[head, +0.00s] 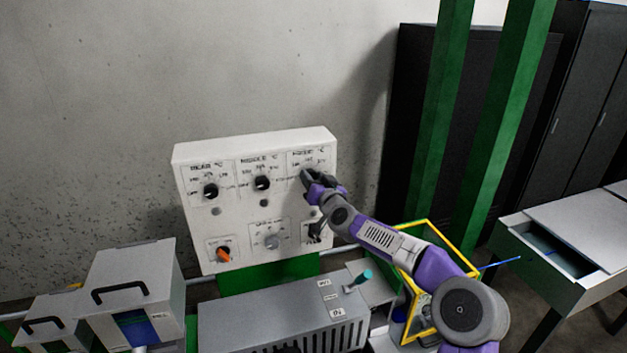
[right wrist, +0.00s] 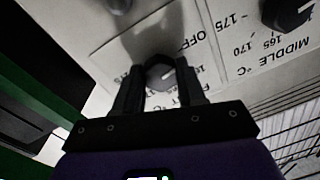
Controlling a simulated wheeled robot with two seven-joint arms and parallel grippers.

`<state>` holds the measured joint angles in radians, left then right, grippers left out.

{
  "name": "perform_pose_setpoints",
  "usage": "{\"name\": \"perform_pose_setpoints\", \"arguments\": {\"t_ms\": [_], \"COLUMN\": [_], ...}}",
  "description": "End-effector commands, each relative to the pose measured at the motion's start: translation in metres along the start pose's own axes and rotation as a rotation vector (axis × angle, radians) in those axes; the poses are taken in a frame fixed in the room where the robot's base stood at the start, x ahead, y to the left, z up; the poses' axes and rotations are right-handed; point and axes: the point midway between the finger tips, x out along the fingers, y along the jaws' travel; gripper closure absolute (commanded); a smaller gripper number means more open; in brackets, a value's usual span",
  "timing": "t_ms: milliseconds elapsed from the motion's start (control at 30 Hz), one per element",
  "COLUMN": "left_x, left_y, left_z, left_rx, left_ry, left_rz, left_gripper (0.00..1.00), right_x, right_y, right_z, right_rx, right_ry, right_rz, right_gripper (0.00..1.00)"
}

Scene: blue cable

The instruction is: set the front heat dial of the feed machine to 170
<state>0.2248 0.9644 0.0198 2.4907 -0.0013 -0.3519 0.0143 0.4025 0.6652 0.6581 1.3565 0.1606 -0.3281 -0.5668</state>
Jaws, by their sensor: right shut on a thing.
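The feed machine's white control panel (head: 237,215) stands against the wall. The front heat dial is at its top right, mostly hidden by my right gripper (head: 311,180) in the head view. In the right wrist view the dial (right wrist: 160,72) sits between the two fingers of my right gripper (right wrist: 158,78), which is shut on it. A pale mark shows on the dial's face, slanting to the right in that view. OFF is legible beside it; the number it points at cannot be read. My left gripper is not in view.
The middle dial (head: 262,183) and rear dial (head: 211,190) are to the left on the panel. Below are an orange switch (head: 223,254) and a grey knob (head: 272,241). A grey vented box (head: 285,325) stands in front, with a yellow-edged frame (head: 409,330) to its right.

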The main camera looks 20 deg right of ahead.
Motion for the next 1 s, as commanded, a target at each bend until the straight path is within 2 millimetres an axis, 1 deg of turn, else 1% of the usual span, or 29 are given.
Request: {"name": "perform_pose_setpoints", "arguments": {"t_ms": [267,600,1000], "left_x": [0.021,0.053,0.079], "left_y": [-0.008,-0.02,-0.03], "left_z": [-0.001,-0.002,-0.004], "left_rx": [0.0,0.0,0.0], "left_ry": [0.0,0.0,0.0], "left_rz": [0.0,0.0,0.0], "left_gripper": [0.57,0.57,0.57], "right_x": [0.0,0.0,0.0], "right_y": [0.0,0.0,-0.001], "right_z": [0.003,0.004,0.003], "right_rx": [0.143,0.454,0.836], "right_ry": [0.012,0.034,0.06], "right_rz": [-0.005,-0.013,-0.022], "right_gripper": [0.91,0.91,0.91]}}
